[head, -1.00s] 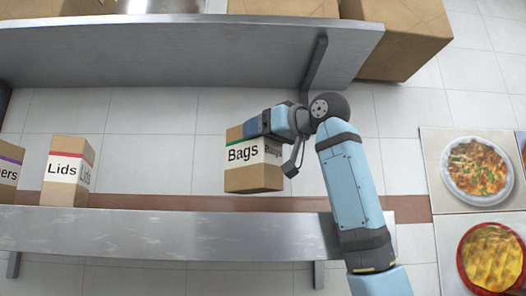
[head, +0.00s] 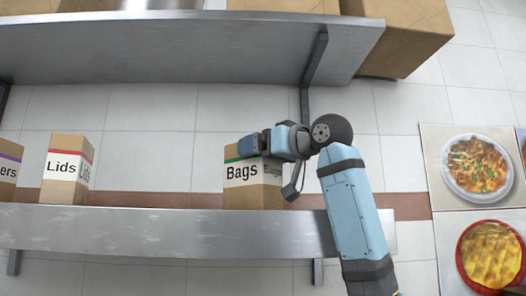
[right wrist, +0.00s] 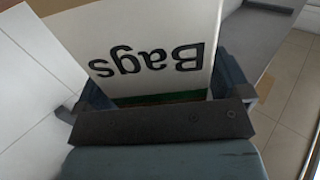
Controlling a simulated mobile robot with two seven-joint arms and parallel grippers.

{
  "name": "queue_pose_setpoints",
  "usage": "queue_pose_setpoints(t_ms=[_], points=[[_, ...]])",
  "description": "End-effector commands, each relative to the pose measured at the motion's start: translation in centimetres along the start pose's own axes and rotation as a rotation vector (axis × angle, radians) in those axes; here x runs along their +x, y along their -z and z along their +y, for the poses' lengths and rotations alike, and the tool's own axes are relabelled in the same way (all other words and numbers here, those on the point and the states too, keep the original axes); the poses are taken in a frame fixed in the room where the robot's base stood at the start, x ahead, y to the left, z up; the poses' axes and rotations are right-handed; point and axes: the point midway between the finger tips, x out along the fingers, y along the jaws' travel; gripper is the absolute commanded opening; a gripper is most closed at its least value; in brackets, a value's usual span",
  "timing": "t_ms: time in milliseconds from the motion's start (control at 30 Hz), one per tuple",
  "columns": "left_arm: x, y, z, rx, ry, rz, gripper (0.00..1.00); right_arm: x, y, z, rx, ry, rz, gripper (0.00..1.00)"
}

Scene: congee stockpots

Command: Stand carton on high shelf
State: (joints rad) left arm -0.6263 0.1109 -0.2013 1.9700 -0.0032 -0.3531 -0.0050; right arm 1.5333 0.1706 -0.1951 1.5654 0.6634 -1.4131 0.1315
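A brown carton with a white "Bags" label and a green stripe (head: 240,190) stands upright at the lower shelf (head: 150,228) in the head view. Its base is about level with the base of the Lids carton, and it appears to rest on the shelf. My right gripper (head: 255,146) is at the carton's top, coming from the right. In the right wrist view the carton (right wrist: 155,50) sits between the two fingers of the gripper (right wrist: 160,95), which appear closed on its sides. My left gripper is not in view.
A "Lids" carton (head: 66,185) and a partly cut-off carton (head: 8,172) stand on the shelf's left. The shelf is bare between Lids and Bags. A higher grey shelf (head: 180,50) with a bracket hangs above. Food pictures (head: 477,168) are at the right.

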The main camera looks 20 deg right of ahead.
Motion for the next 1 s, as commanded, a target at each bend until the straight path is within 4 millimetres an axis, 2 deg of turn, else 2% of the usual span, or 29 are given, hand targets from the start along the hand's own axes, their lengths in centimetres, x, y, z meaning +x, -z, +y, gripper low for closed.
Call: queue_pose_setpoints(t_ms=[267, 367, 700, 900, 1000], points=[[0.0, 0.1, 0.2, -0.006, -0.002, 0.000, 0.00, -0.2, 0.4, 0.0, -0.001, 0.000, 0.001, 0.95], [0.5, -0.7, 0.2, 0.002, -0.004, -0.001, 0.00, -1.5, 0.1, 0.0, -0.002, -0.001, 0.003, 0.95], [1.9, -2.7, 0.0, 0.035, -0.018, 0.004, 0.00, -8.7, 0.0, 0.0, -0.002, -0.002, 0.004, 0.95], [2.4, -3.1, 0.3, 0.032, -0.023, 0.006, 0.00, -11.4, 0.2, 0.0, -0.002, -0.001, 0.002, 0.95], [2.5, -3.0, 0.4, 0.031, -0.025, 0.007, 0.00, -11.9, 0.3, 0.0, -0.001, -0.001, 0.001, 0.95]])
